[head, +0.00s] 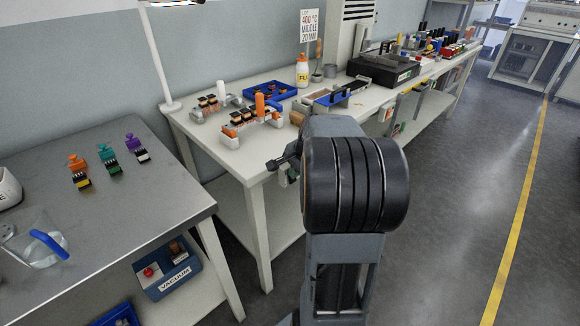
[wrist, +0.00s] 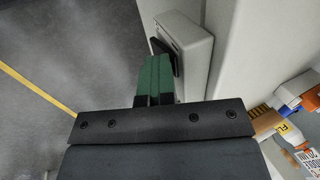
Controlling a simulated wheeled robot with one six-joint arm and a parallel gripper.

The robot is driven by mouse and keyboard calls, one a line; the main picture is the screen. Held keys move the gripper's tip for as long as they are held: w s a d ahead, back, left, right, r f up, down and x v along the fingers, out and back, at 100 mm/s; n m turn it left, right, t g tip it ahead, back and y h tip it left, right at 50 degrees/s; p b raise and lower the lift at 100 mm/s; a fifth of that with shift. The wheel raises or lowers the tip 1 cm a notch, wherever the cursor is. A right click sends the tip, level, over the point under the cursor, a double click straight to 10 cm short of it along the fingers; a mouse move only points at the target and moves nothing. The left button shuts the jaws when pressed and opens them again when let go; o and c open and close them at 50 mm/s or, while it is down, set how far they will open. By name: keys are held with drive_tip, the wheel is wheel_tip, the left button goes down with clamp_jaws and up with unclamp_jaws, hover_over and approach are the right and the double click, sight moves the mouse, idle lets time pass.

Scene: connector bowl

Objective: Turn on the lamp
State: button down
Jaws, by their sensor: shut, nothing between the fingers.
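The lamp (head: 158,55) has a thin white post on the back left corner of the white bench, with its lit head at the top edge of the head view. In the wrist view a pale grey box (wrist: 195,50) with a dark part on its face, possibly a switch, is fixed to a light surface. My gripper (wrist: 157,62) has green fingers, shut and empty, with their tips close beside that dark part. I cannot tell whether they touch it. In the head view my arm hides much of the gripper, near the bench's front edge.
The white bench (head: 190,125) carries orange-and-white connector stands (head: 250,122), a blue tray (head: 270,90) and a bottle (head: 302,72). A grey metal table (head: 120,190) with small coloured connectors and a glass beaker (head: 35,240) stands at left. The floor at right is clear.

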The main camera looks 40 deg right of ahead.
drive_tip(key=shift+s+d, duration=0.15)
drive_tip(key=shift+d, duration=0.05)
drive_tip(key=shift+r, duration=0.1)
drive_tip(key=shift+r+p, duration=0.65)
drive_tip(key=shift+p, duration=0.05)
drive_tip(key=p+v, duration=0.3)
drive_tip(key=v, duration=0.8)
drive_tip(key=shift+s+r, duration=0.25)
drive_tip(key=shift+s, duration=0.15)
